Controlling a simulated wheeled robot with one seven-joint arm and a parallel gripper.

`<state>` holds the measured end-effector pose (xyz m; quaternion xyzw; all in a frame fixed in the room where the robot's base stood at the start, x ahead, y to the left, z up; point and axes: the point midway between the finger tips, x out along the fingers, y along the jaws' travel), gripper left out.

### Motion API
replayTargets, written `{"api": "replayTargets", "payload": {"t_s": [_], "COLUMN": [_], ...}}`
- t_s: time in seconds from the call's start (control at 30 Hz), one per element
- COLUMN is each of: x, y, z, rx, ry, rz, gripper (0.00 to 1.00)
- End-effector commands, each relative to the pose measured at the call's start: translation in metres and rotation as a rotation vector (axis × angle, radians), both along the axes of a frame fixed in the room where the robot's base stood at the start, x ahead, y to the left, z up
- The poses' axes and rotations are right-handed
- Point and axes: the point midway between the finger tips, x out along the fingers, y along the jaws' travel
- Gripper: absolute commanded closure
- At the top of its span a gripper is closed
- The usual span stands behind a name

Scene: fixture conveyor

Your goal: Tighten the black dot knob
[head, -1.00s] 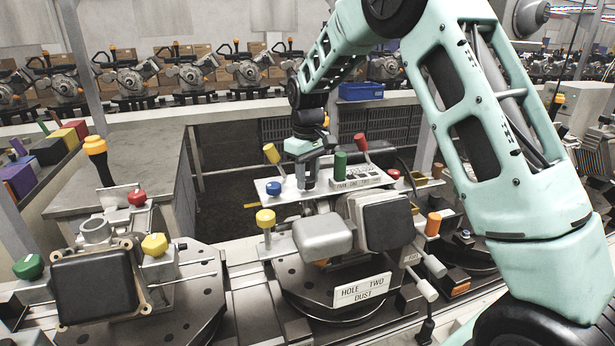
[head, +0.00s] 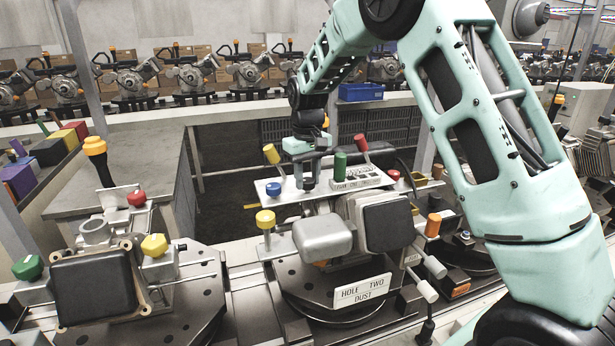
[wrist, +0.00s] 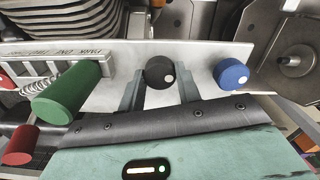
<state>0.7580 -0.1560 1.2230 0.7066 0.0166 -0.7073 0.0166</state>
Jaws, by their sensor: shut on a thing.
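The black knob with a white dot (wrist: 160,72) sits on the light metal plate (wrist: 205,60) in the wrist view, between a green cylinder (wrist: 68,93) and a blue knob (wrist: 231,74). My gripper (wrist: 159,86) has one finger on each side of the black knob and is shut on it. In the head view my gripper (head: 309,184) points down at the plate (head: 290,197), just right of the blue knob (head: 273,189). My fingers mostly hide the black knob there. The green cylinder (head: 340,166) stands to their right.
Yellow (head: 271,153) and red (head: 360,141) handles rise behind the plate. A red knob (head: 392,175) is at its right. Another fixture (head: 92,285) is at left.

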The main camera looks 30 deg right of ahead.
Motion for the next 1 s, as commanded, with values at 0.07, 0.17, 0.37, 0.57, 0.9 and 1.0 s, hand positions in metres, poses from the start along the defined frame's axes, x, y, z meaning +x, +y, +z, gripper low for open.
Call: {"api": "replayTargets", "payload": {"t_s": [0.07, 0.17, 0.37, 0.57, 0.9, 1.0], "x": [0.001, 0.001, 0.000, 0.001, 0.001, 0.002], "y": [0.000, 0.000, 0.000, 0.000, 0.000, 0.000], "z": [0.001, 0.001, 0.001, 0.013, 0.087, 0.111], "rx": [0.000, 0.000, 0.000, 0.000, 0.000, 0.000], "ry": [-0.004, -0.003, -0.002, -0.004, -0.008, -0.009], "rz": [-0.002, -0.001, -0.001, 0.000, -0.001, -0.001], "gripper": [0.56, 0.45, 0.45, 0.45, 0.45, 0.45]}}
